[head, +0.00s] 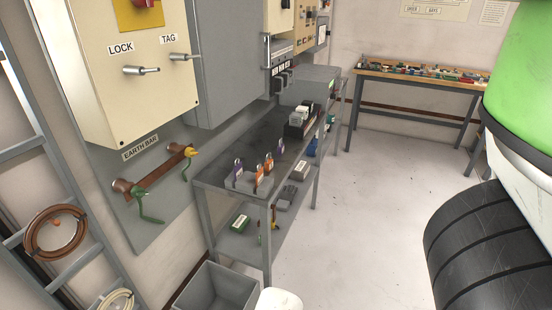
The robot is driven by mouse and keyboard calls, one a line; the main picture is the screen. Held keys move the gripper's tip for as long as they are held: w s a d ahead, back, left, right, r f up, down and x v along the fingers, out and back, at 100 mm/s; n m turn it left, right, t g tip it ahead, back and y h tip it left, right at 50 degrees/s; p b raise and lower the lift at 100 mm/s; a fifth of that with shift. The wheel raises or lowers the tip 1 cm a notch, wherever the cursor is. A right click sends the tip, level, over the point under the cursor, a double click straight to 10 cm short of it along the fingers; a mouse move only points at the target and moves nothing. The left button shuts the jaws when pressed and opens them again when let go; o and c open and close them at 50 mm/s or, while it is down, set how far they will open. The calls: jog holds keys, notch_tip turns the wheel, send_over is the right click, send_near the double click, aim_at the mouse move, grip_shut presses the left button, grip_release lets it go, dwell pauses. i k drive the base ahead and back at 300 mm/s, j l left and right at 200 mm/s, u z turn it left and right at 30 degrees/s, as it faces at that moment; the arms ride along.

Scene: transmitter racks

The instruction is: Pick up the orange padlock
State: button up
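Two orange padlocks show in the head view on the near end of a dark-topped metal bench (212,169). One orange padlock (257,179) is nearer the front edge, and another orange padlock (268,164) is just behind it. A purple padlock (238,172) is to their left, and a second purple padlock (280,147) is farther back. Grey blocks sit around the padlocks; I cannot tell whether the padlocks hang on them or stand. My gripper is not in view.
A grey open bin (216,290) stands on the floor before the bench. A lower shelf (250,243) holds small items. A cabinet and earthing bar (152,173) are left, with a ladder (60,245). A cluttered table (420,72) is at the back. The central floor is clear.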

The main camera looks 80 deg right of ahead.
aim_at(268, 164)
jog(key=z, duration=1.45)
jog(key=u, duration=0.75)
jog(key=l+u, duration=0.9)
jog(key=l, duration=0.2)
jog(key=k+l+u, duration=0.15)
jog(key=l+u, duration=0.3)
jog(key=l, duration=0.1)
